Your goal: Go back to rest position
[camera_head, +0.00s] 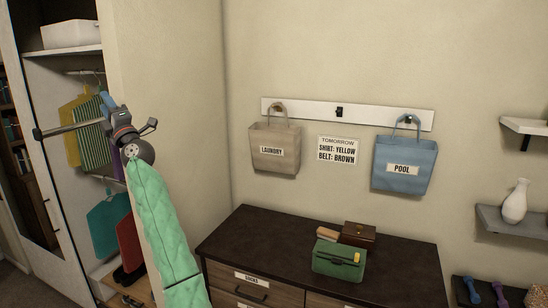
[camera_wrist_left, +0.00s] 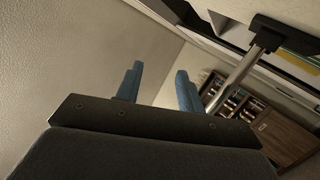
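My left arm, in a mint green quilted sleeve (camera_head: 160,220), rises from the bottom of the head view. My left gripper (camera_head: 109,103) is raised in front of the open wardrobe, near a metal bar (camera_head: 75,128) with a dark end. In the left wrist view, its two blue fingers (camera_wrist_left: 158,82) stand apart with nothing between them. My right gripper is not in view.
The wardrobe holds hanging clothes (camera_head: 92,130) and a white box (camera_head: 71,34). A dark-topped dresser (camera_head: 260,233) carries a green bag (camera_head: 338,262) and a brown box (camera_head: 358,234). A laundry bag (camera_head: 275,148) and a pool bag (camera_head: 404,165) hang on the wall rack (camera_head: 300,108).

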